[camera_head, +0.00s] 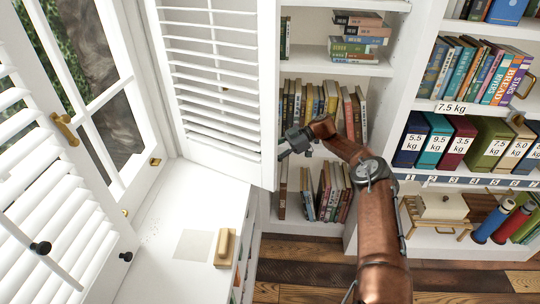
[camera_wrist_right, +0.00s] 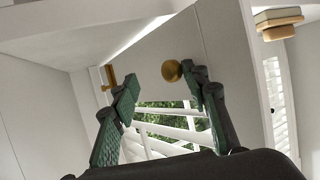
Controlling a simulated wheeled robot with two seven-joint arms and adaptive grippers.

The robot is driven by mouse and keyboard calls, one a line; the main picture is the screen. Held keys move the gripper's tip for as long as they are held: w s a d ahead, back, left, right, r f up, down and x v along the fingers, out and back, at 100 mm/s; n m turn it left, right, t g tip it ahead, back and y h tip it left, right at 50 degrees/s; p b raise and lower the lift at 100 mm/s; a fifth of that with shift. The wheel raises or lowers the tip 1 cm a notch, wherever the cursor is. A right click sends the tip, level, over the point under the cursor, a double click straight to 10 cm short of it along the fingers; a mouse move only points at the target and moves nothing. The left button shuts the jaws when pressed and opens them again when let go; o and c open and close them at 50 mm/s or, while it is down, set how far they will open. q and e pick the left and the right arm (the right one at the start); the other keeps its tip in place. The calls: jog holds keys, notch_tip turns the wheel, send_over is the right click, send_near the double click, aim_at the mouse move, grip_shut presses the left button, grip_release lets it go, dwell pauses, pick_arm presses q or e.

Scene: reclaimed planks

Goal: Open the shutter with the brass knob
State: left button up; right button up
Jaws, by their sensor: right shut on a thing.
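A white louvred shutter (camera_head: 218,150) stands on the right side of the window, swung out at an angle toward the bookshelves. My right gripper (camera_head: 286,147) is at this shutter's free right edge in the head view. In the right wrist view, the round brass knob (camera_wrist_right: 172,70) shows on the white frame between the fingers of my gripper (camera_wrist_right: 165,88), close to the right finger. The exact contact is hard to see. A second white shutter (camera_head: 22,215) on the left carries a black knob (camera_head: 40,247). My left gripper is out of view.
A white sill (camera_head: 160,270) below holds a wooden block (camera_head: 225,248). White bookshelves (camera_head: 400,60) with books and weight-labelled boxes (camera_head: 410,140) stand to the right. A brass window handle (camera_head: 65,128) is on the window frame. Plank floor (camera_head: 310,270) lies below.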

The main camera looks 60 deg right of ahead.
jog(key=v, duration=0.6)
jog(key=shift+s+r, duration=0.15)
jog(key=shift+s, duration=0.1)
jog(key=shift+d, duration=0.15)
